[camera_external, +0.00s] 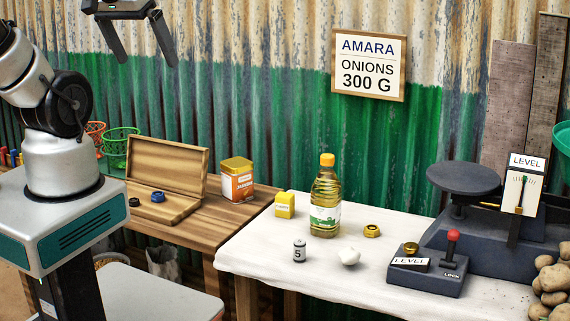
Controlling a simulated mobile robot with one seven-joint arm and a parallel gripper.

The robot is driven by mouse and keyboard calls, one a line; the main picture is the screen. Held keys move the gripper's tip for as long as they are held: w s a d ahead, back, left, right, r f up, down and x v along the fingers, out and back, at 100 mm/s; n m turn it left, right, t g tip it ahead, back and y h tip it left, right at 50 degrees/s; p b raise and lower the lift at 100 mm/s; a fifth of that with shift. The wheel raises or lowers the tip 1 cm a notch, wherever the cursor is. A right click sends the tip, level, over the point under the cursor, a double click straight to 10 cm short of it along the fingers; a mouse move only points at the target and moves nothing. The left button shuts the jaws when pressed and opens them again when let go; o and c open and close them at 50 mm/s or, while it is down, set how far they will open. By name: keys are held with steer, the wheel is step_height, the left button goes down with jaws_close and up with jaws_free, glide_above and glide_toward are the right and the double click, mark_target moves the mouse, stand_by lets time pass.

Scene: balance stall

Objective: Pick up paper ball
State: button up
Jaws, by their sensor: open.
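The paper ball (349,256) is a small white crumpled lump. It lies on the white-covered table (260,252), in front of and a little right of the oil bottle (326,200). My gripper (143,62) is at the top left of the view, high above the wooden side table. It is open, with its two dark fingers apart and nothing between them. It is far to the left of the paper ball and well above it. The paper ball is in plain view with nothing covering it.
Near the ball are a grey weight marked 5 (299,251), a brass weight (372,231), a yellow box (285,205) and the LEVEL/LOCK box (426,277). The dark balance (480,238) and potatoes (553,280) stand right. An open wooden case (170,165) and tin (236,180) are left.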

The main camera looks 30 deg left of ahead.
steer(key=c, duration=1)
steer(key=w+d+f+m+g+b, duration=0.1)
steer(key=w+d+f+m+b, duration=0.45)
steer(key=w+f, duration=0.45)
steer(key=m+g+h+b, duration=0.3)
steer(key=m+h+b, duration=0.1)
steer(key=m+b, duration=0.4)
glide_toward(348, 250)
steer(key=shift+n, duration=0.35)
steer(key=b+x, duration=0.2)
steer(key=x, duration=0.1)
steer(key=b+x, duration=0.1)
steer(key=x, duration=0.1)
steer(key=shift+s, duration=0.4)
steer(key=shift+w+b+x, duration=0.25)
steer(key=shift+b+x, duration=0.15)
steer(key=shift+x, duration=1.05)
steer(key=shift+w+b+x, duration=0.25)
steer(key=shift+b+x, duration=0.15)
steer(key=shift+x, duration=1.05)
